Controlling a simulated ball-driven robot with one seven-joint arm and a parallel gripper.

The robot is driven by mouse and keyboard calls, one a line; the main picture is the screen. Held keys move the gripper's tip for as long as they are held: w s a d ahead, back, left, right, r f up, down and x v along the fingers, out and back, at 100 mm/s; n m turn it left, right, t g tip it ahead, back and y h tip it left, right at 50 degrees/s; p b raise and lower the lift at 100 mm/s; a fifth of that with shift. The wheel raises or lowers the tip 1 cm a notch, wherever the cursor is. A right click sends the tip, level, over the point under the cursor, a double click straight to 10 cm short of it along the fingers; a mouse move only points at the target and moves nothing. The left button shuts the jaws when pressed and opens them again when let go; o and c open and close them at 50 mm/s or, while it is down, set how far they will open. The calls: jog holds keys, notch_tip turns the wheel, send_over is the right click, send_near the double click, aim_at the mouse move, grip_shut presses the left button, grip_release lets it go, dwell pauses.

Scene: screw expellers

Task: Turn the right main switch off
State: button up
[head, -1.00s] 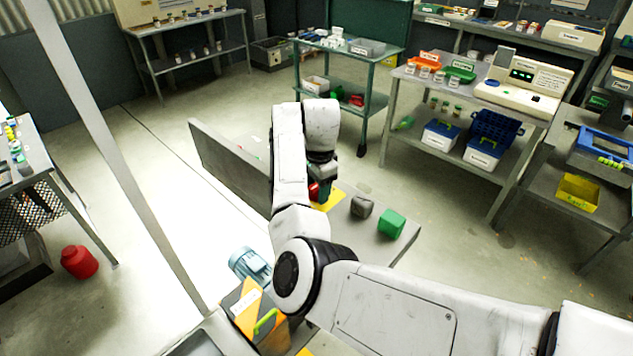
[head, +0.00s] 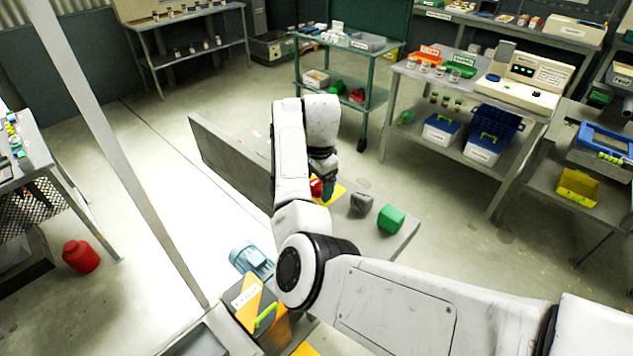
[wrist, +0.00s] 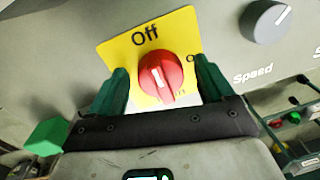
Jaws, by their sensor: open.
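The right main switch is a red round knob (wrist: 160,77) on a yellow plate (wrist: 118,52) in the wrist view. "Off" is printed at the top of the plate, and part of another word shows at the right. The knob's white mark stands close to upright, tilted slightly. My gripper (wrist: 161,92) is open, with one green finger on each side of the knob; I cannot tell whether they touch it. In the head view the red knob (head: 316,187) and yellow plate (head: 334,192) show partly behind my arm.
A grey knob marked "Speed" (wrist: 266,20) sits right of the plate on the same grey panel. A green knob (head: 391,219) and a dark grey knob (head: 361,202) show beside the switch in the head view. A shelved table (head: 400,95) stands behind.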

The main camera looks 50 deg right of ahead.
aim_at(319, 187)
notch_tip(319, 187, up, 11)
jog(key=b, duration=0.1)
jog(key=shift+s+b, duration=0.4)
jog(key=shift+s, duration=0.05)
jog(key=shift+a+f, duration=0.1)
jog(key=shift+f, duration=0.1)
dwell(0.4)
